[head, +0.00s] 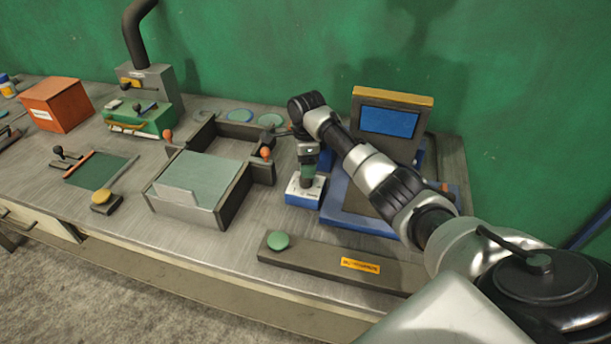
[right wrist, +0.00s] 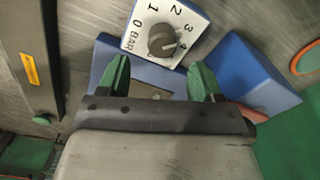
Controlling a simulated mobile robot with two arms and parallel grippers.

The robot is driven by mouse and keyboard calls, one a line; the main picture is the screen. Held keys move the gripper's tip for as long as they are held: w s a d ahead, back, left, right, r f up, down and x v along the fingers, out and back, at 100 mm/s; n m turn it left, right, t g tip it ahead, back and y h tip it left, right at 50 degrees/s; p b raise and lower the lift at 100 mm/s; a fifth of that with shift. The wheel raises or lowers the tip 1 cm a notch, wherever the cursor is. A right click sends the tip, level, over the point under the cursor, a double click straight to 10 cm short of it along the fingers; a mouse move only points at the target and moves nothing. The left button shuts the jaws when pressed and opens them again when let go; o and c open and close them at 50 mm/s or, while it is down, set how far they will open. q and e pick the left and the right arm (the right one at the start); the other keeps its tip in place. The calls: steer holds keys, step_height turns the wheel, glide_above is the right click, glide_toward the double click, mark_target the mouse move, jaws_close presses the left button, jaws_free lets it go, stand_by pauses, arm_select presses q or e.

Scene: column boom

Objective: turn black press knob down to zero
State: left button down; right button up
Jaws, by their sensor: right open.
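The black press knob (right wrist: 162,40) sits on a white dial plate (right wrist: 188,18) marked 0 to 4 and BAR, in the right wrist view. I cannot tell exactly which mark it points to. In the head view the dial is the white top of a small blue box (head: 303,199), and my gripper hides the knob. My right gripper (head: 307,181) is over this box, pointing down. In the right wrist view its green fingers (right wrist: 160,64) are open and apart, with the knob ahead of the gap between them and nothing held. My left gripper is not in view.
A blue-based machine with a screen (head: 390,121) stands right behind the dial box. A dark bar with a green button (head: 278,240) lies in front. A grey tray (head: 186,210) with orange-knobbed levers stands to the left. Some bare bench shows between tray and box.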

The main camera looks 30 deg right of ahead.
step_height(320, 180, down, 5)
steer(key=shift+w+r, duration=0.1)
steer(key=shift+w, duration=0.05)
steer(key=shift+f, duration=0.7)
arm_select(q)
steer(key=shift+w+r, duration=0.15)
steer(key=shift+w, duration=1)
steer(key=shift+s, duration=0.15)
arm_select(e)
steer(key=shift+c, duration=0.4)
steer(key=shift+c, duration=1.1)
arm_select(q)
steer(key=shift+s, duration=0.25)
arm_select(e)
steer(key=shift+f, duration=0.15)
steer(key=c, duration=0.5)
